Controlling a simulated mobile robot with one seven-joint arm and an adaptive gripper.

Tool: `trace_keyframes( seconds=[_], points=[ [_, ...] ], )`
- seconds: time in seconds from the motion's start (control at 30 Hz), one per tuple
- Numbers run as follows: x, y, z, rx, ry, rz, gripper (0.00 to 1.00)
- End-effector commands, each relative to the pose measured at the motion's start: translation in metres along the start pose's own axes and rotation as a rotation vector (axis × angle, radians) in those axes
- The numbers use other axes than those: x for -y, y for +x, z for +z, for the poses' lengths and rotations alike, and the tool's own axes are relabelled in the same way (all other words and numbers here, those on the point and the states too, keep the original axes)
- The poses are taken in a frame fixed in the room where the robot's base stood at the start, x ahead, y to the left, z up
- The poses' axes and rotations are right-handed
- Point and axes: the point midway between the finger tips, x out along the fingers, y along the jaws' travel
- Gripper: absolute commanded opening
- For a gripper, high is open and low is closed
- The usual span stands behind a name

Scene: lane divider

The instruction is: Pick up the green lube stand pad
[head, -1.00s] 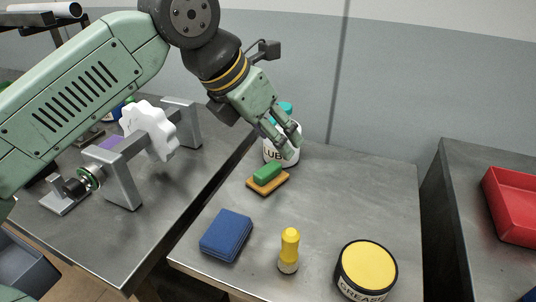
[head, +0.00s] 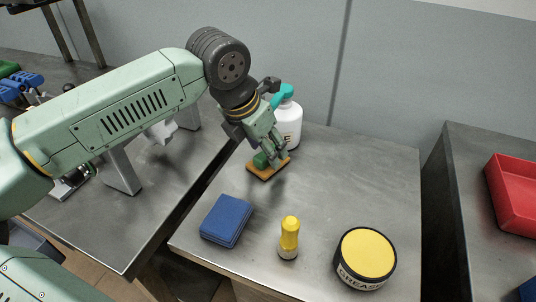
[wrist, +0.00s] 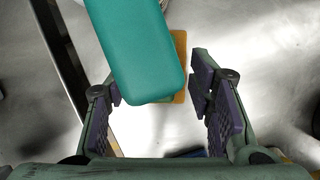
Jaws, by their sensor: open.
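The green pad (head: 261,160) lies on a flat orange base (head: 264,173) on the middle table, in front of the white lube bottle (head: 289,125). The bottle has a teal top (head: 283,94). My gripper (head: 274,158) points down at the pad, its fingers open around or just above it; contact cannot be told. In the wrist view the open fingers (wrist: 155,95) stand on either side of a large teal shape (wrist: 138,50), which looks like the bottle's top close to the camera. It hides the pad; an orange edge (wrist: 180,62) shows behind it.
A red tray (head: 513,190) is on the right table. Gaps separate the tables.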

Motion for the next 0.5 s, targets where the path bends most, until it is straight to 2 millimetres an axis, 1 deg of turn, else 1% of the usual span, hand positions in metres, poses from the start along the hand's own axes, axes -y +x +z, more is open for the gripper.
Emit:
trace_keyframes(
  seconds=[0.1, 0.33, 0.37, 0.5],
  points=[
    [0.0005, 0.0103, 0.0000, 0.000, 0.000, -0.001, 0.48],
    [0.0004, 0.0127, -0.0001, 0.001, 0.000, -0.001, 0.48],
    [0.0004, 0.0127, -0.0001, 0.001, 0.000, -0.001, 0.48],
    [0.0003, 0.0125, -0.0001, 0.001, 0.000, -0.001, 0.38]
  ],
)
